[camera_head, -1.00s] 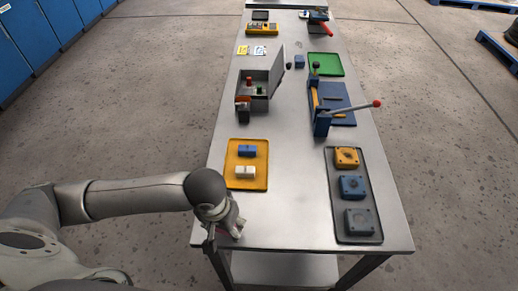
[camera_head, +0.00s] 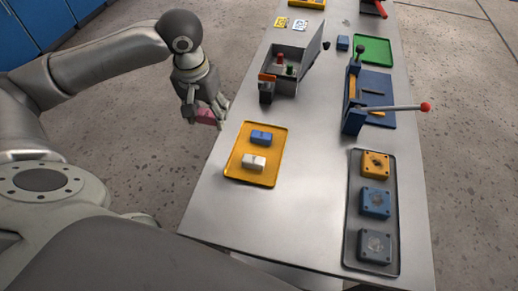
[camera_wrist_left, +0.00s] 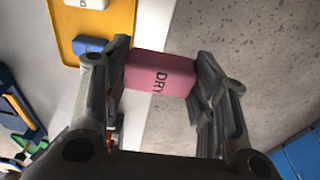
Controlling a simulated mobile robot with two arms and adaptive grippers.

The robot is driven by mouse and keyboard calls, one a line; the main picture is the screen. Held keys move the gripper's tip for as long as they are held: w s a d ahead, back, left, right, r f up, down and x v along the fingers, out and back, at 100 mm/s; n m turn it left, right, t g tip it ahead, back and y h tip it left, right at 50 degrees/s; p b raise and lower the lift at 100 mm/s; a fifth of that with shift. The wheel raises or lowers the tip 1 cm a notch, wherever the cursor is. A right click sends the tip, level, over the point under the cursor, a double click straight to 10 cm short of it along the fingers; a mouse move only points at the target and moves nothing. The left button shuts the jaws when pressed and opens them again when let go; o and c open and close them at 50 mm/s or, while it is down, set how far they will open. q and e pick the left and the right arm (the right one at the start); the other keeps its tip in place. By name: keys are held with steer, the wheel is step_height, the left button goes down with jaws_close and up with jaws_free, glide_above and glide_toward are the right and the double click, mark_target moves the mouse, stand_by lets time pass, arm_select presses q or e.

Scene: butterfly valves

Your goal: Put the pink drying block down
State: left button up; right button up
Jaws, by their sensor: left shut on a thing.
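The pink drying block (camera_head: 206,116) is held in my left gripper (camera_head: 207,112), to the left of the yellow tray and by the table's left edge. In the left wrist view the pink block (camera_wrist_left: 160,75) sits between both fingers, with the letters "DRY" on its face. The gripper is shut on it. In that view the floor and the table edge show behind the block, so it is raised clear of the table. My right gripper is not in view.
The yellow tray (camera_head: 243,172) holds a blue block (camera_head: 261,138) and a white block (camera_head: 254,162). An open grey box (camera_head: 290,75) stands beyond it. A blue press with a red-knobbed lever (camera_head: 355,110) and a dark tray (camera_head: 357,254) of square parts are at the right. Bare table lies between.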

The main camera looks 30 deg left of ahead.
arm_select(q)
steer(key=w+d+f+p, duration=0.1)
steer(key=w+d+f, duration=0.2)
steer(key=d, duration=0.4)
glide_above(261, 152)
steer(key=f, duration=0.5)
steer(key=shift+s+a, duration=0.35)
steer(key=shift+s, duration=0.05)
steer(key=shift+w+d+f+p, duration=0.15)
steer(key=shift+d+f+p, duration=0.2)
steer(key=shift+f, duration=0.1)
steer(key=shift+d+f, duration=0.1)
steer(key=shift+f, duration=1.7)
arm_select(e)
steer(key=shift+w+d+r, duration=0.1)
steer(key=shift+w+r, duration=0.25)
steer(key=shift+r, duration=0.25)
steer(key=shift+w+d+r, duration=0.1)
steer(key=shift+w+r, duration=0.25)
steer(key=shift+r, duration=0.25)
arm_select(q)
steer(key=o, duration=0.9)
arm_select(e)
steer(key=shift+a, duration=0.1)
